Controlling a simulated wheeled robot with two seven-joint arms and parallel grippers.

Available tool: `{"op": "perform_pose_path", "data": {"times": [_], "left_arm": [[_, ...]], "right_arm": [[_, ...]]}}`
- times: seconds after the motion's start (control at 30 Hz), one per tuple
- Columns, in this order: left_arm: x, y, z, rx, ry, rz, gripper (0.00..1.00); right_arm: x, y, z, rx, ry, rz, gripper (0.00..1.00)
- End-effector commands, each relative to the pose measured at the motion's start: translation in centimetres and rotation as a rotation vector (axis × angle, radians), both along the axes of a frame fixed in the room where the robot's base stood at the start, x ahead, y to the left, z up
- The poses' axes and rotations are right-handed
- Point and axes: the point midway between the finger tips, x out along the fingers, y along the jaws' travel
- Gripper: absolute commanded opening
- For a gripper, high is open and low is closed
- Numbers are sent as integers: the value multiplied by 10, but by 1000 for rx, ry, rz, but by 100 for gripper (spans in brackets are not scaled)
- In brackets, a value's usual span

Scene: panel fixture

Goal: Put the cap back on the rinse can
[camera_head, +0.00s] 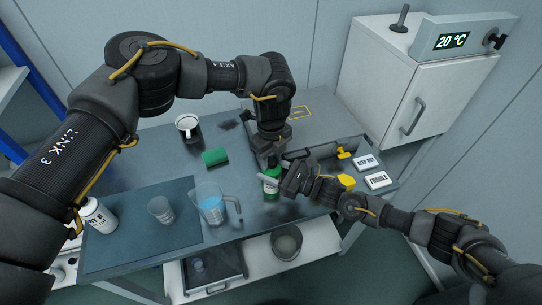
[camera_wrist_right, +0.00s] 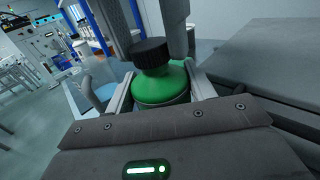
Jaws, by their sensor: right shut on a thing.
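The rinse can (camera_head: 270,181) is green, with a white label, and stands near the table's front edge; its green shoulder fills the middle of the right wrist view (camera_wrist_right: 162,84). My right gripper (camera_head: 282,183) is shut around its body from the right. The black cap (camera_wrist_right: 150,52) is at the can's top in the right wrist view, looking slightly tilted; whether it is seated I cannot tell. My left gripper (camera_head: 267,163) points down over the can. Its two dark fingers stand apart on either side of the cap in the right wrist view (camera_wrist_right: 150,30). The left gripper hides the cap in the head view.
Left of the can are a pitcher of blue liquid (camera_head: 211,204), a clear beaker (camera_head: 160,209) and a white can (camera_head: 98,216). A green block (camera_head: 215,157) and mug (camera_head: 188,127) lie behind. Yellow pieces (camera_head: 346,181) and signs (camera_head: 377,180) are right. An oven (camera_head: 407,88) stands back right.

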Motion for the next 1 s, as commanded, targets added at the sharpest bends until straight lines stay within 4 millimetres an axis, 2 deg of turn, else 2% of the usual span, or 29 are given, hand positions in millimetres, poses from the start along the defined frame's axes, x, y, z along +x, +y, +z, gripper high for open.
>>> {"op": "perform_pose_path", "data": {"times": [0.03,0.27,0.47,0.5,0.67,1.0], "left_arm": [[0,0,0,0,0,0,31],[0,0,0,1,1,0,3],[0,0,0,1,1,-5,2],[0,0,0,1,1,-5,33],[0,0,0,1,1,-5,54],[0,0,4,0,0,-5,55]], "right_arm": [[0,0,0,-1,0,0,0],[0,0,0,-1,0,0,0],[0,0,0,-1,0,0,0],[0,0,0,-1,0,0,0],[0,0,0,-1,0,0,0],[0,0,0,-1,0,0,0]]}}
